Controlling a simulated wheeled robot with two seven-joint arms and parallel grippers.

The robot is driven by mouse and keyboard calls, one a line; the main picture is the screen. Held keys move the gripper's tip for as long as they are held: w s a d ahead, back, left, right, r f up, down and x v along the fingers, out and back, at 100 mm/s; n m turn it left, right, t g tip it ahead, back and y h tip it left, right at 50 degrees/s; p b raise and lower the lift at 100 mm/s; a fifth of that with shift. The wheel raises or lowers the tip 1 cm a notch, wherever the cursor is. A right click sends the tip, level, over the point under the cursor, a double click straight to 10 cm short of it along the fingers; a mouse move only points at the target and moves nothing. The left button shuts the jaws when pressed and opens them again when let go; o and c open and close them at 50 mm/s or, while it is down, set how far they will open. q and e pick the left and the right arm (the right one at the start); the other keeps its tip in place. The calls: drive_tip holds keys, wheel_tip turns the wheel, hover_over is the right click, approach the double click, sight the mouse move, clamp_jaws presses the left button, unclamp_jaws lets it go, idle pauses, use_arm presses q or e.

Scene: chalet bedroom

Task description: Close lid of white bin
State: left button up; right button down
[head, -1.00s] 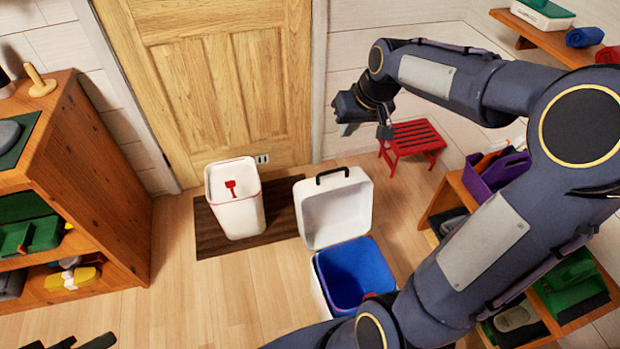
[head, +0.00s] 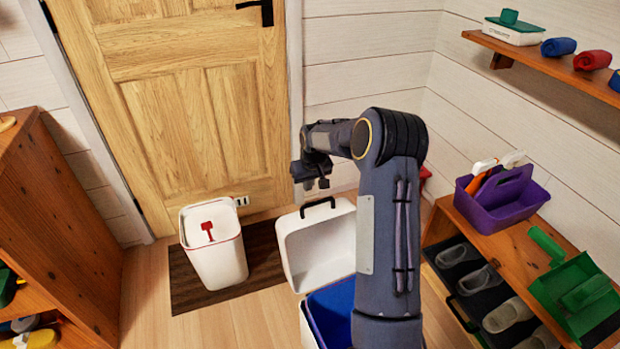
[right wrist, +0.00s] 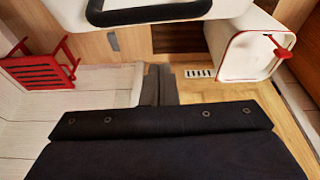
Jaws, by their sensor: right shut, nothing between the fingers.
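A white bin (head: 329,310) with a blue inside stands on the floor, partly hidden behind my right arm. Its white lid (head: 318,248) with a black handle (head: 318,206) is raised open on the door side. The lid's edge and handle also show at the top of the right wrist view (right wrist: 165,15). My right gripper (head: 311,187) is shut and empty, above and behind the raised lid; its fingers show together in the right wrist view (right wrist: 159,85). They look apart from the lid. My left gripper is out of view.
A tall white container (head: 215,255) with a red rim and red T-shaped piece stands on a dark mat (head: 262,262) by the wooden door (head: 180,110). A shelf with a purple caddy (head: 503,200) is at right. A red stool (right wrist: 40,68) stands near the wall.

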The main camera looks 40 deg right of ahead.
sight(313, 209)
drive_tip(key=shift+s+a+f+b, duration=0.15)
drive_tip(key=shift+s, duration=0.45)
drive_tip(key=shift+s+a+f+b, duration=0.15)
drive_tip(key=shift+s+a, duration=0.05)
drive_tip(key=shift+s, duration=0.4)
drive_tip(key=shift+s+a+f+b, duration=0.15)
drive_tip(key=shift+s, duration=0.45)
